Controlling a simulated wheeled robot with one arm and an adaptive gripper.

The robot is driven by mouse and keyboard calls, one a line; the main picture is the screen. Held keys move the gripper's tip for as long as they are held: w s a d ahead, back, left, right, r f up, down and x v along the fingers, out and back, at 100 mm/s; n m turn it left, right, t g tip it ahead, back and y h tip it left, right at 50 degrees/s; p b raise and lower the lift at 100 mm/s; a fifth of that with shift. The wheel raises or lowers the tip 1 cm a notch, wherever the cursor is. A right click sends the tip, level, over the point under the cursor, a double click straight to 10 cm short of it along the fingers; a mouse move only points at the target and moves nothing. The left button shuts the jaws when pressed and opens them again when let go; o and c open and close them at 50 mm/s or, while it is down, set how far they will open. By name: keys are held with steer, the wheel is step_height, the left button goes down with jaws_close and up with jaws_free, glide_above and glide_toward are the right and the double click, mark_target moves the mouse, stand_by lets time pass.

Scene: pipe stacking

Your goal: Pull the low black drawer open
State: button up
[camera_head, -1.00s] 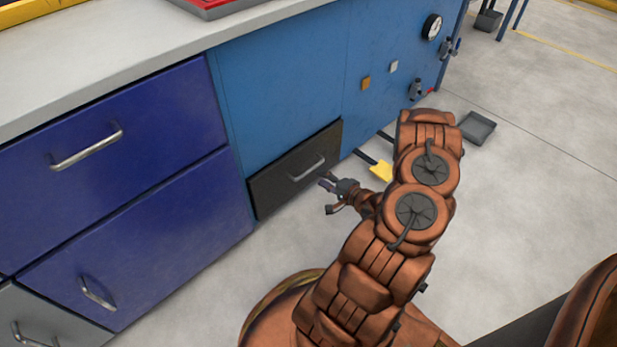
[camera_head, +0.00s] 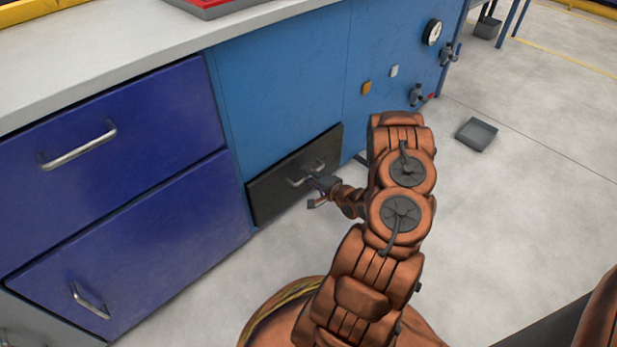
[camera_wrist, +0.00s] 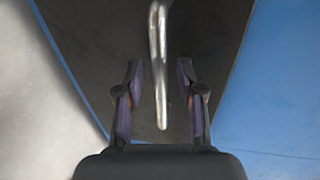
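The low black drawer (camera_head: 275,190) is set in the blue cabinet near the floor, and its front looks flush with the cabinet. Its metal bar handle (camera_head: 297,178) shows at the front, partly hidden by my gripper (camera_head: 315,190). In the wrist view the black drawer front (camera_wrist: 100,40) fills the middle. The handle (camera_wrist: 160,65) runs down between the two fingers of my gripper (camera_wrist: 158,78). The fingers are open, with a gap on both sides of the handle. They appear apart from it.
Dark blue drawers (camera_head: 120,130) with bar handles stand at left under a grey worktop (camera_head: 130,50). The light blue cabinet (camera_head: 280,80) rises above the black drawer. A grey tray (camera_head: 477,134) lies on the floor at right. The floor before the drawer is clear.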

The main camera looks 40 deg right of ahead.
steer(key=shift+c, duration=0.3)
jaws_close()
stand_by(0.4)
